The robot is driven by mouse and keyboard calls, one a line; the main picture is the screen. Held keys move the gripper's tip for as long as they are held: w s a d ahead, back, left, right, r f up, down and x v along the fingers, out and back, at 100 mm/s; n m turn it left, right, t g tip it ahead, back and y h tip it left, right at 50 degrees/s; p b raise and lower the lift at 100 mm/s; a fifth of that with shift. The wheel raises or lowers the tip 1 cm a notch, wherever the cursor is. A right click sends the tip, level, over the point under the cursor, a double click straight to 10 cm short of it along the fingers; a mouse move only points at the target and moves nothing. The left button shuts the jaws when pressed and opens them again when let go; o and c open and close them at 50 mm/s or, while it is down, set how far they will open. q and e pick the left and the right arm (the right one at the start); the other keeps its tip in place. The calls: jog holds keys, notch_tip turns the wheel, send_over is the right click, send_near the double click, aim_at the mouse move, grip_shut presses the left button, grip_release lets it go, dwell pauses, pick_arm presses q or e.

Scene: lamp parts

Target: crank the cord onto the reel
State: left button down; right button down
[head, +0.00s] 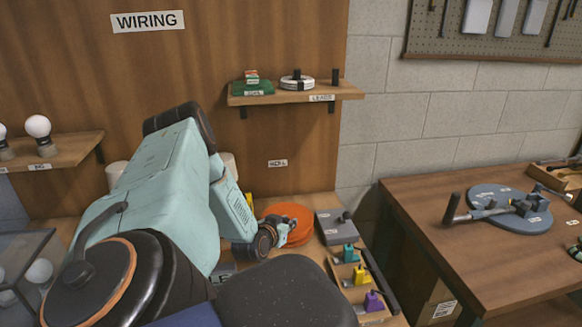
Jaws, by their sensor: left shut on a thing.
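An orange round reel (296,217) lies on the wooden bench below the wiring board. My left arm reaches in from the left, and its gripper (277,226) is at the reel's left side. The gripper is shut on a small part there, most likely the reel's crank; my fingers hide most of it. The left part of the reel is hidden behind the gripper and wrist. I cannot make out the cord. My right gripper is not in view.
A grey box (335,227) stands right of the reel. A wooden tray (339,282) holds teal, yellow and purple parts in front. A second table (440,240) at right carries a blue round plate (512,215). A shelf (345,92) hangs above.

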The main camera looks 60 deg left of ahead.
pick_arm(q)
jog(key=shift+s+a+r+m+t+h+p, duration=0.1)
jog(key=shift+s+a+m+t+h+p, duration=0.35)
jog(key=shift+m+h, duration=0.35)
jog(key=shift+s+a+m+t+h, duration=0.2)
jog(key=shift+s+m+t+h, duration=0.15)
jog(key=shift+m+h, duration=0.35)
jog(key=shift+s+a+m+t+h+b, duration=0.1)
jog(key=shift+s+a+m+t+h, duration=0.1)
jog(key=shift+m+h, duration=0.4)
jog(key=shift+s+a+m+t+h+b, duration=0.15)
jog(key=shift+a+m+h, duration=0.1)
jog(key=shift+m+h, duration=0.35)
jog(key=shift+s+a+m+t+h+b, duration=0.1)
jog(key=shift+a+m+t+h, duration=0.1)
jog(key=shift+m+h, duration=0.4)
jog(key=shift+a+h, duration=0.1)
jog(key=shift+h, duration=0.4)
jog(key=shift+a+m, duration=0.1)
jog(key=shift+m, duration=0.2)
jog(key=c, duration=1.2)
grip_release()
jog(key=shift+o, duration=0.2)
